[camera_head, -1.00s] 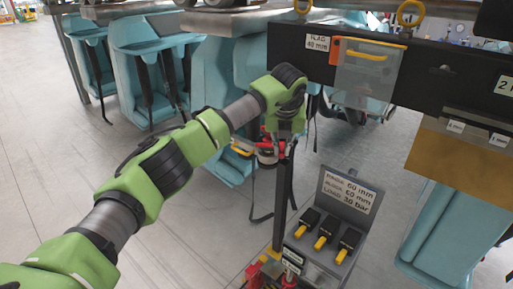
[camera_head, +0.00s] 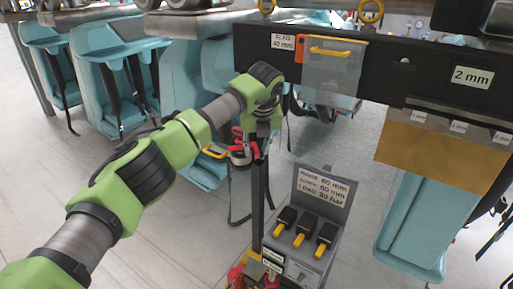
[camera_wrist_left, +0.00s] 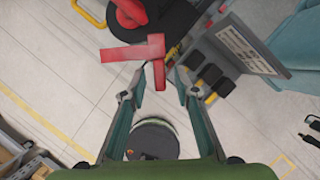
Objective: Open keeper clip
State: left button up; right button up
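I cannot tell for sure which part is the keeper clip. A red T-shaped piece (camera_wrist_left: 137,54) lies just ahead of my left gripper in the left wrist view, its short leg reaching down between the fingertips. Red parts (camera_head: 237,148) also show around the left gripper (camera_head: 250,150) in the head view, near the top of a dark upright post (camera_head: 259,205). My left gripper, also in the left wrist view (camera_wrist_left: 160,85), has its fingers spread apart, with no visible grip on the red piece. My right gripper is not in view.
A grey control box with a sign (camera_head: 322,187) and several black-and-yellow levers (camera_head: 303,232) stands right of the post. A dark beam (camera_head: 420,70) with a clear box (camera_head: 333,68) crosses behind. Teal seats (camera_head: 122,85) hang at left. Grey floor (camera_head: 150,240) is open at lower left.

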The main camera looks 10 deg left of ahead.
pick_arm(q)
jog(key=v, duration=1.2)
jog(key=shift+f, duration=0.15)
